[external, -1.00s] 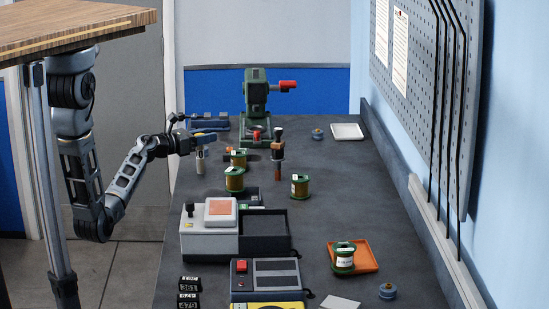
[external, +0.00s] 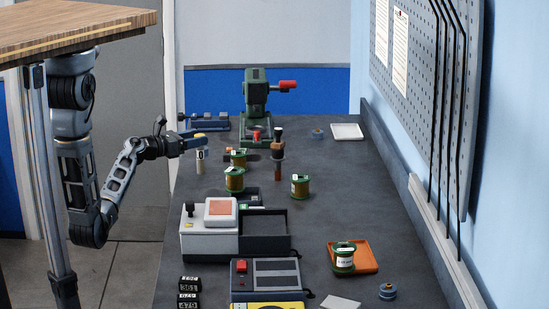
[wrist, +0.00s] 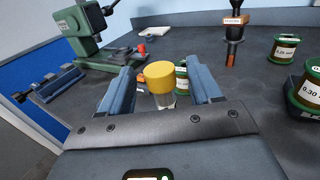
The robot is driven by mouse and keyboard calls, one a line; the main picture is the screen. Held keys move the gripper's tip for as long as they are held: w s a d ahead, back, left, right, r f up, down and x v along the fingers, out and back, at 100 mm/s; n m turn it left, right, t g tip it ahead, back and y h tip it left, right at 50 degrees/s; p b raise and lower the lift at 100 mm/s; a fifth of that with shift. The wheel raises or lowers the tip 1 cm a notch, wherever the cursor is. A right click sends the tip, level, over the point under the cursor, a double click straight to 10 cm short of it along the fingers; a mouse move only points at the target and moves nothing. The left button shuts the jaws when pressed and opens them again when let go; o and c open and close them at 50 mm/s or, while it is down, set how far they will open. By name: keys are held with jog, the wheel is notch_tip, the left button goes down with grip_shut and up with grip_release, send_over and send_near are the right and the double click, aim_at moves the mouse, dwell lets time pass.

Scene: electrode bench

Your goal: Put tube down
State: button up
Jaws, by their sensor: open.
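The tube has a yellow cap (wrist: 159,77) and a clear body (wrist: 164,101). In the external view it stands upright at the bench's left edge, with its pale labelled body (external: 200,161) below the cap. My gripper (wrist: 160,84) is open around the tube's upper part, one blue finger on each side. A gap shows between the cap and each finger in the wrist view. The tube's lower end is hidden there by the gripper body. In the external view my gripper (external: 197,139) is level with the cap.
Green wire spools (external: 235,180) stand to the front right of the tube. A green press (external: 257,100) and a blue-grey fixture (external: 209,121) stand behind. A dark-handled tool (external: 278,152) stands upright to the right. A grey device (external: 209,240) is nearer the front.

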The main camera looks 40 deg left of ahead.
jog(key=v, duration=0.8)
jog(key=shift+b, duration=0.35)
jog(key=shift+s, duration=0.1)
jog(key=s+d+f+m, duration=0.1)
jog(key=d, duration=0.1)
jog(key=s+d+f+m+g+y+p, duration=0.1)
jog(key=d+m, duration=0.1)
jog(key=s+d+f+m+y, duration=0.1)
jog(key=d+f, duration=0.1)
jog(key=shift+s+m+p, duration=0.3)
jog(key=shift+s+p, duration=0.05)
jog(key=s+d+f+m+g+y+p, duration=0.2)
jog(key=s+d+f+m+y, duration=0.15)
jog(key=s+m, duration=0.55)
jog(key=s+d+r+m+p, duration=0.2)
jog(key=s+r+m, duration=0.3)
jog(key=s+m, duration=0.4)
jog(key=s+d+r+m+p, duration=0.1)
jog(key=s+d+r+m, duration=0.2)
jog(key=s+m, duration=0.6)
notch_tip(320, 180, up, 2)
jog(key=shift+s+r+p, duration=0.25)
jog(key=shift+s+p, duration=0.1)
jog(key=shift+s, duration=0.1)
